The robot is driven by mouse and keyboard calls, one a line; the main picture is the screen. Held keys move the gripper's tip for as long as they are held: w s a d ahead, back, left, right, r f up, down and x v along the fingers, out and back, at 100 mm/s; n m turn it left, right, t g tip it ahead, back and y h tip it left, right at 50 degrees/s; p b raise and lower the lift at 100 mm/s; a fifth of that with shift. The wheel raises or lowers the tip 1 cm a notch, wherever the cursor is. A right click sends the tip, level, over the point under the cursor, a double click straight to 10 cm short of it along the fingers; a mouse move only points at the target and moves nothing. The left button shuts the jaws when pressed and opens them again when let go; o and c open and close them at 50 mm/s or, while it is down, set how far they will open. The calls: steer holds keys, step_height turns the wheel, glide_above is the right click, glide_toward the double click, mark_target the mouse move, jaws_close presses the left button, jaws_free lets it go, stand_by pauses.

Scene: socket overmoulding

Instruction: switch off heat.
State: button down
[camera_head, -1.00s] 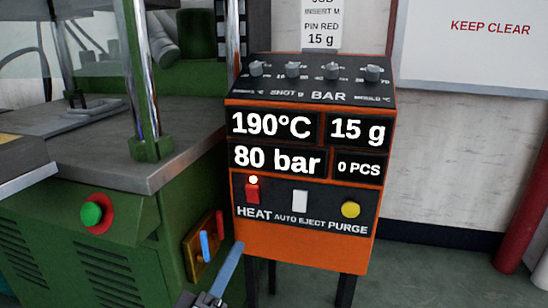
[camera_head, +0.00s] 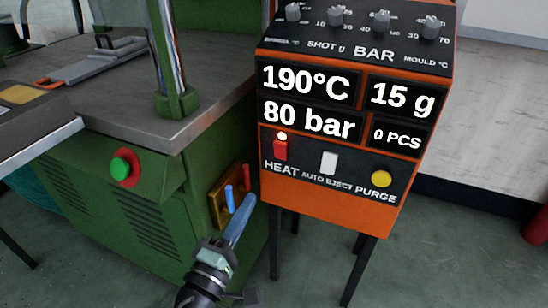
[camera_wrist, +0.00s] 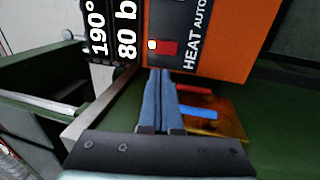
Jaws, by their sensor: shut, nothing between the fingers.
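The red HEAT switch (camera_head: 281,149) is on the front of the orange control box, with a lit lamp (camera_head: 282,136) just above it. In the wrist view the red switch (camera_wrist: 168,48) shows ahead of the fingertips, beside the glowing lamp (camera_wrist: 152,45). My gripper (camera_head: 248,203) is shut and empty, its blue fingers together. It is below and left of the switch in the head view, apart from it. In the wrist view the shut fingers (camera_wrist: 161,75) point toward the box near the switch.
The box's display (camera_head: 306,82) reads 190°C. A white AUTO EJECT switch (camera_head: 329,163) and yellow PURGE button (camera_head: 381,179) are right of HEAT. A brass plate with blue and red levers (camera_head: 230,199) is on the green machine near my fingers. A green button (camera_head: 121,166) is at left.

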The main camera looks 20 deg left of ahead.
mark_target(279, 148)
steer(key=w, duration=0.4)
steer(key=w+r+b, duration=0.1)
steer(key=w, duration=0.3)
steer(key=w+r+b, duration=0.1)
steer(key=w, duration=0.3)
steer(key=shift+w+d+r, duration=0.15)
steer(key=shift+d+r, duration=0.05)
steer(key=shift+w, duration=0.1)
